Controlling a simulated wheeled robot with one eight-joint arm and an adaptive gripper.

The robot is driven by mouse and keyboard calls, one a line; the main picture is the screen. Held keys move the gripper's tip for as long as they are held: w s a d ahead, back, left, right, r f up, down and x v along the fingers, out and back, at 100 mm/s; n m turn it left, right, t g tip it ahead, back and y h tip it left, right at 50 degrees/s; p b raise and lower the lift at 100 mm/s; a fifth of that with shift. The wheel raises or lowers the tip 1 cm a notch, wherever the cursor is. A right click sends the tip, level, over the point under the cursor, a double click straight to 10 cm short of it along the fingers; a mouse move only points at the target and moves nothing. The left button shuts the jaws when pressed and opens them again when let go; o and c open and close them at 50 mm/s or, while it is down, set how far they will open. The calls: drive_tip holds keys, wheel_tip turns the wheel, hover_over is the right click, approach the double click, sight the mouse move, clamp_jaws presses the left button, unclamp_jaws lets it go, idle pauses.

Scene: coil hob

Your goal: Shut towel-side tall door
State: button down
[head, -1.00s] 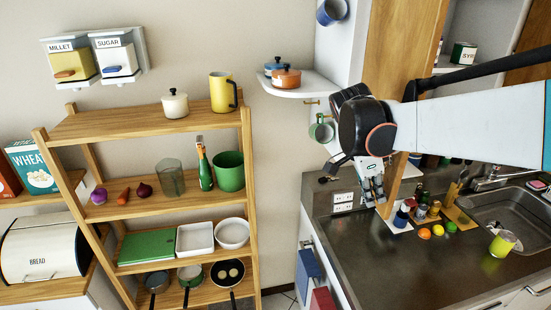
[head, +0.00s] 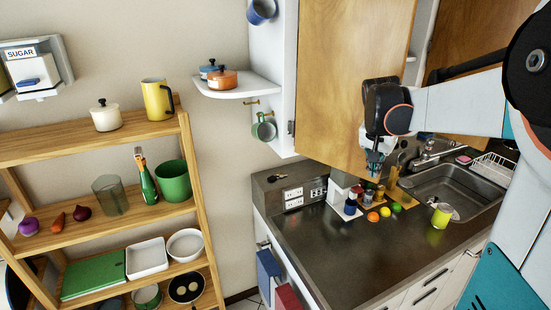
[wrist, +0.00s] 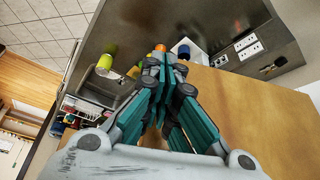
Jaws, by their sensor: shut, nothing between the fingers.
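The tall wooden door (head: 350,75) hangs on the upper cabinet, hinged at its left edge. It stands partly open, with a pale interior gap (head: 422,40) past its right edge. My gripper (head: 375,168) is shut and empty, pointing down by the door's lower right corner. In the wrist view the closed fingers (wrist: 165,65) lie close over the door's wooden face (wrist: 255,115); I cannot tell if they touch it. A blue towel (head: 268,276) and a red towel (head: 288,297) hang at the counter's left end.
The counter (head: 340,255) below holds small jars (head: 351,206), fruit (head: 373,216) and a yellow-green cup (head: 441,215) by the sink (head: 462,190). A corner shelf (head: 235,88) with pots adjoins the cabinet's left. A wooden rack (head: 85,143) stands further left.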

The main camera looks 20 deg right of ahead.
drive_tip(key=w+d+n+t+y, duration=0.2)
drive_tip(key=w+d+n, duration=0.4)
drive_tip(key=w+d, duration=0.65)
drive_tip(key=w+d+n+y+p, duration=0.2)
drive_tip(key=w+d+n+p, duration=0.3)
drive_tip(key=w, duration=0.9)
drive_tip(key=shift+w+d+n, duration=0.2)
drive_tip(key=shift+d+n, duration=0.65)
drive_tip(key=shift+n, duration=0.15)
drive_tip(key=shift+w, duration=0.1)
